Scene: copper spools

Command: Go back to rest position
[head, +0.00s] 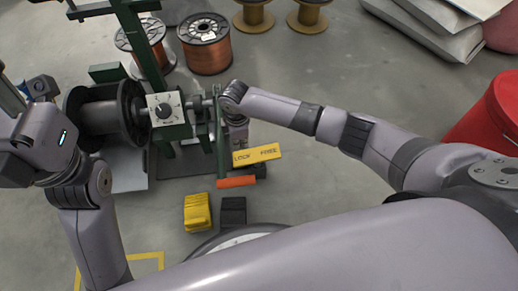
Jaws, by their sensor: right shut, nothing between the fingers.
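My right arm reaches in from the right, and its gripper (238,138) points down beside the green spool stand (170,128). It is shut and empty, just above a yellow plate (257,154) marked LOCK and FREE. I cannot tell whether it touches the stand or the plate. An orange-ended lever (236,182) lies just below the plate. A dark spool (102,115) is mounted on the stand at the left. My left arm stands at the left edge; its gripper does not show clearly enough to tell its state.
Copper spools (205,58) stand behind the machine, with bare spools (253,17) farther back. A yellow block (197,212) and a black block (233,212) are in front. A red drum (490,118) and grey sacks (432,28) are at the right. Floor between is clear.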

